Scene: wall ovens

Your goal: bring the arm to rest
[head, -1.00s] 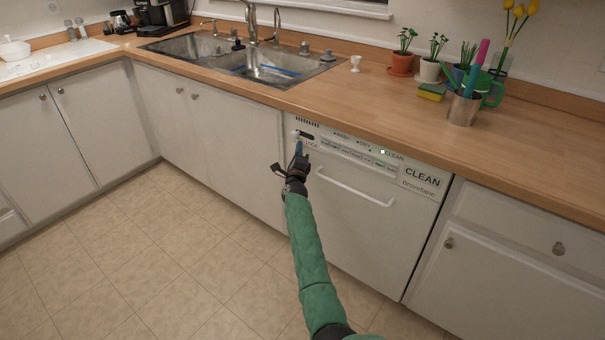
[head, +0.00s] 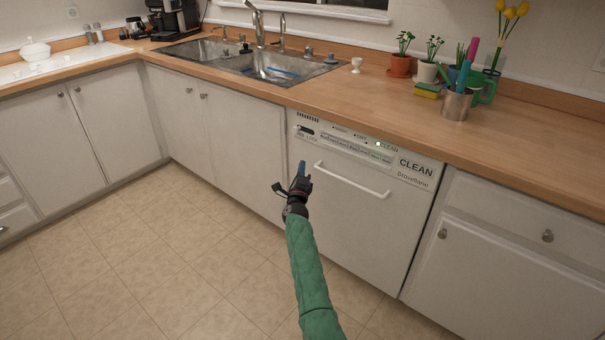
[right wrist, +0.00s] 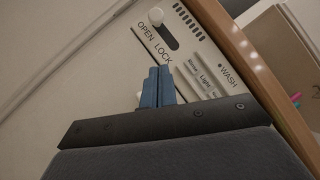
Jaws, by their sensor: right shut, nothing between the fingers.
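My right gripper (head: 301,170) is at the end of the green-sleeved arm in the head view, in front of the left part of the dishwasher door (head: 352,208). Its blue fingers are together and hold nothing; they also show shut in the right wrist view (right wrist: 158,86). The fingertips are below the dishwasher's latch (head: 306,130) and look apart from the panel. In the right wrist view the white latch knob (right wrist: 156,16) sits at the top, near the words OPEN and LOCK. The dishwasher door is shut. My left gripper is not in view.
A wooden counter (head: 400,110) runs above the dishwasher and the white cabinets (head: 215,120). A metal sink (head: 275,68) is set into it. A metal cup (head: 456,105) and potted plants stand at the right. The tiled floor (head: 150,260) is clear.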

